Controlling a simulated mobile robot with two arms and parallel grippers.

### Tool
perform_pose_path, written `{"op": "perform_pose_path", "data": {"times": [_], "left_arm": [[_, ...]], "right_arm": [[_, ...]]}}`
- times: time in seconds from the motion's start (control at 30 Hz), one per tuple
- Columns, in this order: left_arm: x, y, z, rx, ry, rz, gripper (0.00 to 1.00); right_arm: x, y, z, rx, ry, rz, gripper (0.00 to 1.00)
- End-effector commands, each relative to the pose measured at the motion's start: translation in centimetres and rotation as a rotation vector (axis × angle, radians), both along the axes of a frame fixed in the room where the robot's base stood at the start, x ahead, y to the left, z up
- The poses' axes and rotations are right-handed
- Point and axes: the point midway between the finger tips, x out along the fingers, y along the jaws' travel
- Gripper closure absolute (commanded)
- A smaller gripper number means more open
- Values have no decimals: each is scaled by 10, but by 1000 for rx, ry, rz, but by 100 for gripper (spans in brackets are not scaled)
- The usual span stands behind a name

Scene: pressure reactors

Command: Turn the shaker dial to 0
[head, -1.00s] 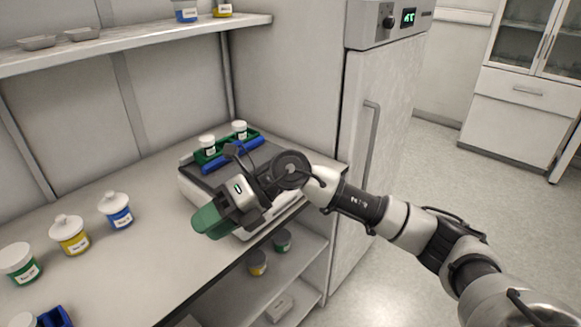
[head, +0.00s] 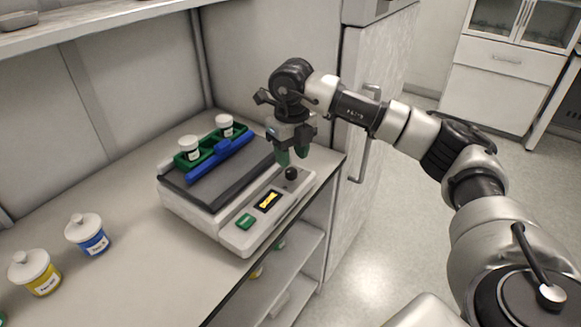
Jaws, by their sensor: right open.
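The shaker (head: 190,204) is a light grey box with a dark top plate, standing on the bench at the fridge side. Its sloped front panel has a green button (head: 245,221), a small display (head: 268,200) with yellow marks too small to read, and a black dial (head: 291,173) at the right end. My right gripper (head: 292,161) points down with green fingertips just above and behind the dial. It is open and empty, and I cannot tell whether a fingertip touches the dial. My left gripper is out of view.
A green rack (head: 209,155) with two white-lidded jars and a blue bar (head: 221,160) sit on the shaker's plate. A blue-labelled jar (head: 88,234) and a yellow-labelled jar (head: 36,272) stand at the bench's left. A tall fridge (head: 375,110) stands right of the bench.

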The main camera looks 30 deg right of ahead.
Motion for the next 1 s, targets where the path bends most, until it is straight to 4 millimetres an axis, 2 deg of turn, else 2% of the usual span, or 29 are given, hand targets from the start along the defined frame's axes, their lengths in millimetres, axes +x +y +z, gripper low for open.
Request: {"op": "perform_pose_path", "data": {"times": [0.1, 0.3, 0.4, 0.63, 0.67, 0.87, 1.0], "left_arm": [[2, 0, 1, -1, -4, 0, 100], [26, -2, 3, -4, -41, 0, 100], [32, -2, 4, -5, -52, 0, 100], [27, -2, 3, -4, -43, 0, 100], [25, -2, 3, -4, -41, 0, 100], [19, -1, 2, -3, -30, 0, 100], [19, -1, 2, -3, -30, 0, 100]], "right_arm": [[-1, 0, -21, -1, 3, 0, 58], [0, 0, -42, 0, 0, 1, 58], [0, 0, -46, 0, 0, 1, 58], [0, 0, -47, 1, -1, 1, 58], [0, 0, -47, 1, -1, 1, 60], [0, 0, -46, 1, -1, 1, 90], [0, 0, -46, 1, -1, 6, 92]]}}
